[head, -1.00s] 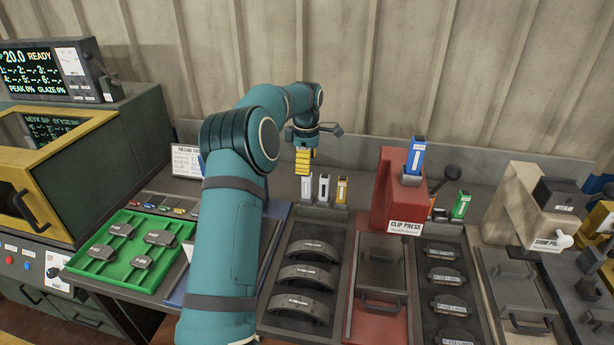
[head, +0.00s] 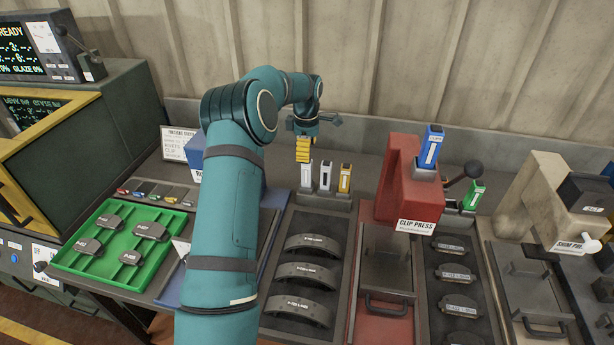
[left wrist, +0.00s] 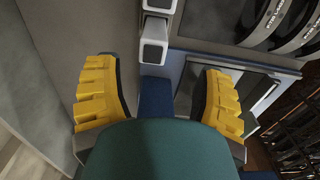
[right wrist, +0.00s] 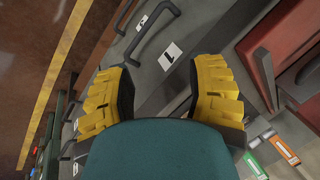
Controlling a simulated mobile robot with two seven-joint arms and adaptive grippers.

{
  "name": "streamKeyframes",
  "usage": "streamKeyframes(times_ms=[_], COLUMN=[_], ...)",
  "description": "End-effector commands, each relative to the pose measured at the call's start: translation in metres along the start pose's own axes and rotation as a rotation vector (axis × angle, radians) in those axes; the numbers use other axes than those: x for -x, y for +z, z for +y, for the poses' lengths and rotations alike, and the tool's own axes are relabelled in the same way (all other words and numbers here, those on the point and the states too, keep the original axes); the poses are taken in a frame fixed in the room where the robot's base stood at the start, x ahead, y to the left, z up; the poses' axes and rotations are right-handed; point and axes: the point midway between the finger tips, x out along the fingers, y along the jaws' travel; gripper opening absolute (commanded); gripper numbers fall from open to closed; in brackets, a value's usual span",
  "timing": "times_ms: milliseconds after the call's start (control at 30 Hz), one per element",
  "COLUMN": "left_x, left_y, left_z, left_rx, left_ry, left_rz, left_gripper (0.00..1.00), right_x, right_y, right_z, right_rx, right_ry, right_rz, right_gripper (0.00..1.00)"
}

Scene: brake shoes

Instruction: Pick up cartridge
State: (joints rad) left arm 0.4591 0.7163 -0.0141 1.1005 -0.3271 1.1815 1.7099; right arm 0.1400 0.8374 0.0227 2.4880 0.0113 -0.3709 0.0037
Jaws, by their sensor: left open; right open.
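Three cartridges stand upright in a dark holder behind the brake shoe tray: a white one (head: 307,178), a grey-white one (head: 325,177) and a yellow one (head: 344,178). My left gripper (head: 303,150) points down just above the white cartridge at the left end. In the left wrist view its yellow fingers (left wrist: 160,100) are spread, with nothing between them touching; pale cartridge tops (left wrist: 153,45) show just beyond them. A blue cartridge (head: 431,147) sits on top of the clip press and a green one (head: 473,195) stands right of it. My right gripper (right wrist: 165,90) is open and empty, seen only in its wrist view.
The red clip press (head: 408,185) stands right of the holder, its dark lever beside it. A tray of curved shoes (head: 302,328) lies in front. A green tray with several pads (head: 67,258) is at left. In the right wrist view a dark handle (right wrist: 150,30) is near the fingers.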

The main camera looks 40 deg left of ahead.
Motion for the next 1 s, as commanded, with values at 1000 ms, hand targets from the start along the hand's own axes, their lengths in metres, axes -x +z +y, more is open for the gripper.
streamKeyframes(times_ms=[1000], left_x=[-0.071], left_y=[0.000], left_z=[0.008], left_rx=[-0.001], left_ry=[0.000], left_rz=[0.000], left_gripper=[0.49], right_x=[0.001], right_y=[0.000], right_z=[-0.001], right_rx=[0.000], right_ry=[0.000], right_rz=[0.000], right_gripper=[0.54])
